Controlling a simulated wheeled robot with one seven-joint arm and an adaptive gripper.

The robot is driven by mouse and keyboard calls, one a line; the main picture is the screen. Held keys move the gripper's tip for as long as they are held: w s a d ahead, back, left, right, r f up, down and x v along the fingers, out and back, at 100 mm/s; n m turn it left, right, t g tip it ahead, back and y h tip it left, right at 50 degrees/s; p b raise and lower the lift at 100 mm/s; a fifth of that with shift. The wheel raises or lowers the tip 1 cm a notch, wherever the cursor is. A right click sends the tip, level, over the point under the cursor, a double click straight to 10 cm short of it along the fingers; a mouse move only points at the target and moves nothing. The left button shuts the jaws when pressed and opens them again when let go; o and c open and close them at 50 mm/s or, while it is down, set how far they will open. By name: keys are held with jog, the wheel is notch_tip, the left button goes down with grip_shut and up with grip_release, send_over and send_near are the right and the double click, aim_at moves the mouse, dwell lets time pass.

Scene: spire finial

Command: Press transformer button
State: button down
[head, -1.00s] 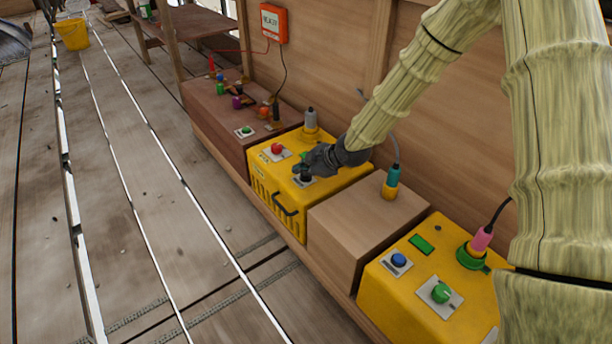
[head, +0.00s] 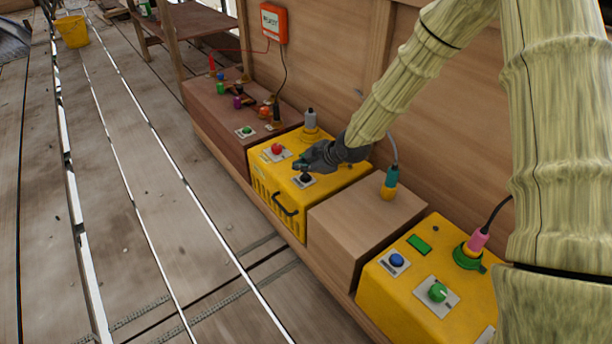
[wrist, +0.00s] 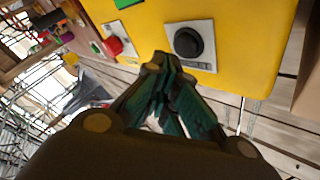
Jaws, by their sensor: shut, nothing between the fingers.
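A yellow box with a side handle and vents, which looks like the transformer (head: 335,188), stands in the row along the wooden wall. On its top are a red button (head: 277,149) and a black round knob or button (head: 306,178) on a pale plate. In the wrist view the black one (wrist: 187,42) is just beyond my fingertips, and the red one (wrist: 114,46) is to their left. My gripper (head: 300,165) is shut and empty, low over the box top between the two; its fingertips also show in the wrist view (wrist: 163,65). I cannot tell whether it touches the plate.
A second yellow box (head: 405,290) carries a blue button (head: 397,260) and a green knob (head: 438,292). A plain wooden block (head: 365,215) stands between the boxes. A brown box with coloured parts (head: 205,103) lies beyond.

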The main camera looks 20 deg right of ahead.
aim_at(304, 178)
jog(key=shift+r+p, duration=2.4)
jog(key=shift+r, duration=0.15)
jog(key=shift+f, duration=0.1)
